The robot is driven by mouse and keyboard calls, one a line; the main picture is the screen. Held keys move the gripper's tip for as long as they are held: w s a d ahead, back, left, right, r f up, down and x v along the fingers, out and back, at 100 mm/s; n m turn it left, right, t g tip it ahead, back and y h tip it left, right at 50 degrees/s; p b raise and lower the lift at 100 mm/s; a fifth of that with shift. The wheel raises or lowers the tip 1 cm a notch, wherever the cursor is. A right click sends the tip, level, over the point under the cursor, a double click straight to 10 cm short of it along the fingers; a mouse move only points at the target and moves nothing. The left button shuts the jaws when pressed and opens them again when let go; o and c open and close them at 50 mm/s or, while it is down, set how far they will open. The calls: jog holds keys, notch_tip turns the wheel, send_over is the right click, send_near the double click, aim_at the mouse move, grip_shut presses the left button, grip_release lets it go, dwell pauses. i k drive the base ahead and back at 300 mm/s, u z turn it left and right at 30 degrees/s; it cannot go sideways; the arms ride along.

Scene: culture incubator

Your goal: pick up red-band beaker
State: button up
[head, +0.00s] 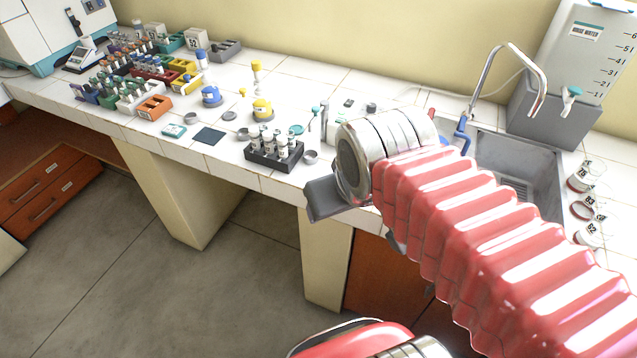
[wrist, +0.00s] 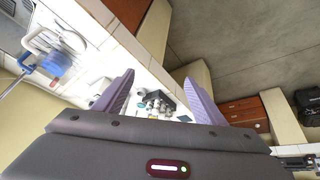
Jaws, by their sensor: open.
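Reddish rims or bands show on the back one (head: 579,178) and the middle one (head: 582,209). The front one (head: 588,235) is small and its band is unclear, so I cannot tell for sure which is the red-band beaker. My gripper (head: 328,200) is over the counter's front edge, left of the sink and well apart from these beakers. In the wrist view my gripper (wrist: 158,90) has its two purple fingers spread with nothing between them. No beaker clearly shows there.
A dark rack of vials (head: 273,153) stands left of my gripper. The sink (head: 515,165) with its curved tap (head: 510,55) and a large water container (head: 575,80) are at right. Coloured tube racks (head: 153,107) crowd the far left. My red arm crosses the sink front.

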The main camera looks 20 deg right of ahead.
aim_at(591, 201)
jog(key=z, duration=2.5)
